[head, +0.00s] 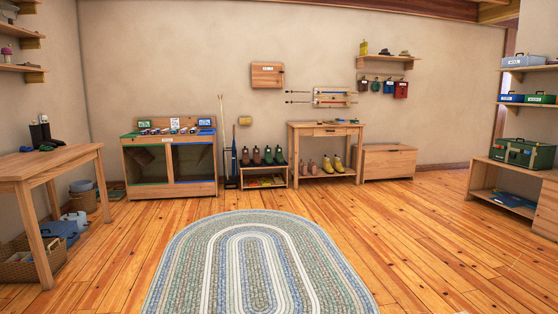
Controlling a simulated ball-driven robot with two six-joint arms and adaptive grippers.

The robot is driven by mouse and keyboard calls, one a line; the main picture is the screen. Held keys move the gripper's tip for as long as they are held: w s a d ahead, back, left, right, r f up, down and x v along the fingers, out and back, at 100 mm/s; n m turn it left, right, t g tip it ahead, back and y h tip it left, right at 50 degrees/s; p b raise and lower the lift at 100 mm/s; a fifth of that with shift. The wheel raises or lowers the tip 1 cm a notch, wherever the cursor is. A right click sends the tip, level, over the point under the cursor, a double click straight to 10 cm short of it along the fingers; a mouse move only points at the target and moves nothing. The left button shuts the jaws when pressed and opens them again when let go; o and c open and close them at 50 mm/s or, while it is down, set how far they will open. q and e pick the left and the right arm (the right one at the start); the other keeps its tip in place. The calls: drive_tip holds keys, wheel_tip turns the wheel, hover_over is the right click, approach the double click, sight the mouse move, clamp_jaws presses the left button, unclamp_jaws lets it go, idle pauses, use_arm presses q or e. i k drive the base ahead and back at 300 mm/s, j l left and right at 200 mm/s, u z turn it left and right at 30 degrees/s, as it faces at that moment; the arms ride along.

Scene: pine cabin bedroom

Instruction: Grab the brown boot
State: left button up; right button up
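Several small boots stand upright in a row on top of a low wooden rack (264,166) against the far wall. A reddish-brown boot (257,156) is in this row, with dark boots beside it; their exact colours are hard to tell at this distance. Tan-brown footwear (327,164) and yellow boots (338,163) stand on the lower shelf of the wooden table to the right of the rack. Neither of my grippers shows in the head view.
A braided oval rug (255,270) lies on the open plank floor. A wooden cabinet (170,165) stands left of the rack, with a blue upright tool (234,165) between. A side table (50,165) is at left, shelving (515,185) at right, and a chest (388,162) beyond the boot table.

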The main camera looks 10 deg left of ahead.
sight(245, 158)
drive_tip(key=i+j+u, duration=0.15)
drive_tip(key=i+u, duration=0.15)
drive_tip(key=i, duration=0.35)
drive_tip(key=i+u, duration=0.2)
drive_tip(key=i, duration=3.85)
drive_tip(key=i+u, duration=0.1)
drive_tip(key=i, duration=1.4)
drive_tip(key=i+l, duration=0.15)
drive_tip(key=i, duration=1.4)
